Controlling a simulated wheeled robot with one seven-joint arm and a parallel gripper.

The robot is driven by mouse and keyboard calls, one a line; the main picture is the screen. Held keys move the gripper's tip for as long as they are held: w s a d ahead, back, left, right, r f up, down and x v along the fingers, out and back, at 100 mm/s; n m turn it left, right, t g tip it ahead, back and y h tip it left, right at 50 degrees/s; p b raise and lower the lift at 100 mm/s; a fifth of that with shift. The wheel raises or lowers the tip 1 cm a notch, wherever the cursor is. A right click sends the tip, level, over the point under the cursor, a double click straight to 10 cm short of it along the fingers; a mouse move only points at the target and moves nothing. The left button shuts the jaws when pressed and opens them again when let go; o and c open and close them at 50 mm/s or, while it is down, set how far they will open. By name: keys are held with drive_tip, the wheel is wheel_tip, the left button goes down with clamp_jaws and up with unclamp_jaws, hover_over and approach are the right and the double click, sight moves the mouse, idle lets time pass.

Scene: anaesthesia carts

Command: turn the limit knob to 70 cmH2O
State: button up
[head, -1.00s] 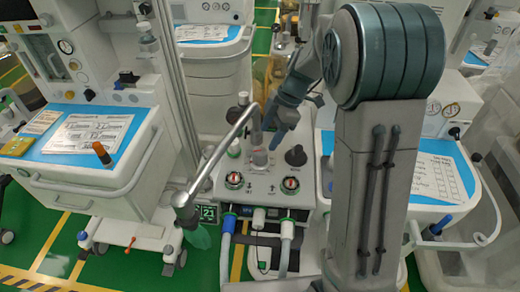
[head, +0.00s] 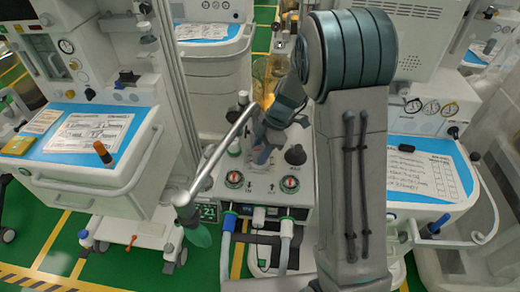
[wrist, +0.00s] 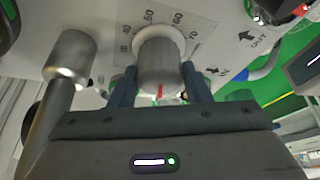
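The limit knob (wrist: 158,66) is a grey cylinder in a white collar, with a red mark on its near end. In the wrist view the printed scale around its far side shows 50, 60 and 70 (wrist: 193,35). My gripper (wrist: 160,88) has one dark finger on each side of the knob, spread apart. The gaps are small, and I cannot tell whether either finger touches. In the head view my gripper (head: 263,152) is over the panel (head: 262,192) and largely hides the knob.
A metal bar (head: 222,150) slants close to the left of my gripper; its thick grey end (wrist: 70,56) shows left of the knob. A black knob (head: 296,155) stands to the right. Two red-centred dials (head: 234,180) (head: 290,184) sit on the panel front.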

drive_tip(key=c, duration=0.4)
drive_tip(key=shift+c, duration=0.2)
drive_tip(key=shift+b, duration=0.35)
